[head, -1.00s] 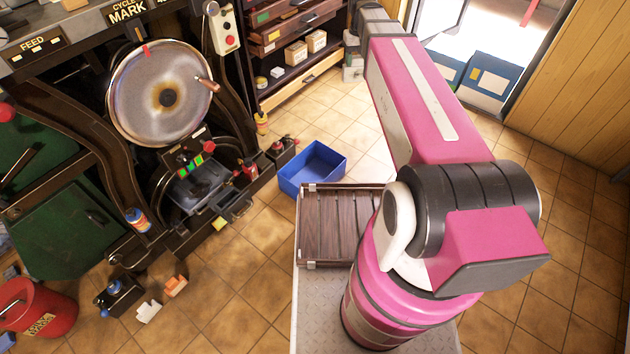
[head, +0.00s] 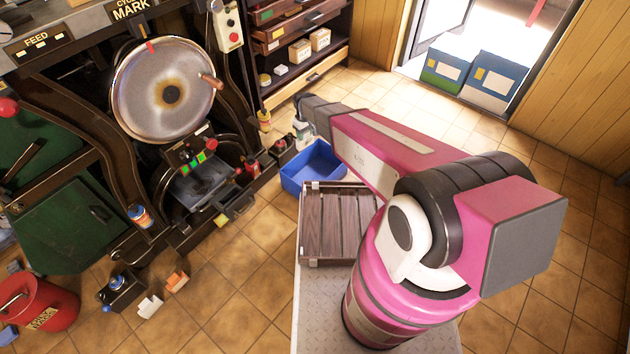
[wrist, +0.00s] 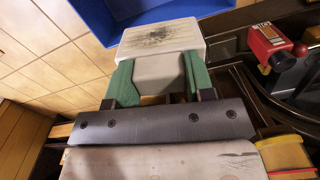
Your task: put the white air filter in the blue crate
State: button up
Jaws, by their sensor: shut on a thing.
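The white air filter (wrist: 162,38), a pale block with a dark smudge on its face, is held between the green fingers of my gripper (wrist: 158,78) in the wrist view. The blue crate (wrist: 110,20) shows just beyond the filter at the top of that view. In the head view the open-topped blue crate (head: 318,172) stands on the tiled floor, and my gripper (head: 302,132) is at its far left side, small and partly hidden by my arm. I cannot tell whether the filter is over the rim.
A slatted wooden tray (head: 338,225) lies in front of the crate. The dark press with its big wheel (head: 165,90) stands to the left. A red-topped device (wrist: 270,45) is right of the filter. Two boxes (head: 490,80) stand by the doorway. Open floor lies behind the crate.

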jog(key=s+a+f+n, duration=0.1)
jog(key=s+a+f, duration=0.1)
jog(key=f, duration=0.4)
jog(key=s+a+f+n, duration=0.1)
jog(key=s+a+f, duration=0.1)
jog(key=f, duration=0.4)
jog(key=shift+w+d+f, duration=0.7)
jog(key=shift+d+f, duration=1.05)
jog(key=shift+f, duration=0.2)
jog(key=shift+w+d+f, duration=0.75)
jog(key=shift+d+f, duration=1)
jog(key=shift+f, duration=0.2)
jog(key=shift+w+d+f, duration=0.7)
jog(key=shift+d+f, duration=1.05)
jog(key=shift+f, duration=0.2)
jog(key=shift+f, duration=0.1)
jog(key=o, duration=0.9)
jog(key=shift+o, duration=0.2)
